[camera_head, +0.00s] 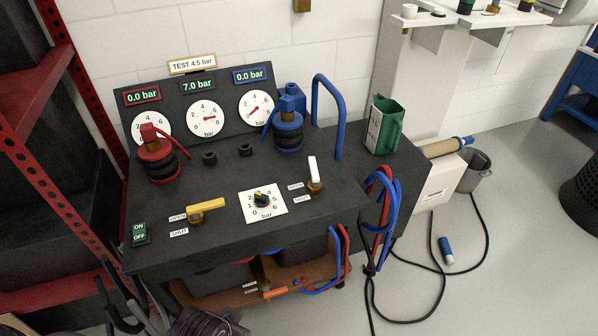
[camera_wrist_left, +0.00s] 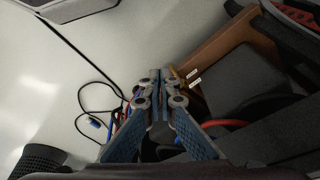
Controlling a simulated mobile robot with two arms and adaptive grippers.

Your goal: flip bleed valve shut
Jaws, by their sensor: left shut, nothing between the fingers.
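Three lever valves show in the head view, each beside a pair of small labels. One has a yellow lever (camera_head: 206,205) lying sideways at the bench's left, by OPEN. One has a white lever (camera_head: 313,170) standing up at the right. A lower valve with an orange lever (camera_head: 274,292) lies roughly level on the brown shelf; its labels are too small to read. Which is the bleed valve is not marked legibly. My left gripper (camera_wrist_left: 160,75) is shut and empty. In the wrist view its tips appear beside two white labels (camera_wrist_left: 194,73); the orange lever is not clear there. My right gripper is not in view.
The dark test bench (camera_head: 225,248) overhangs the brown shelf (camera_head: 325,266). Red and blue hoses (camera_head: 384,205) hang at its right side. A red rack (camera_head: 88,95) stands close at left.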

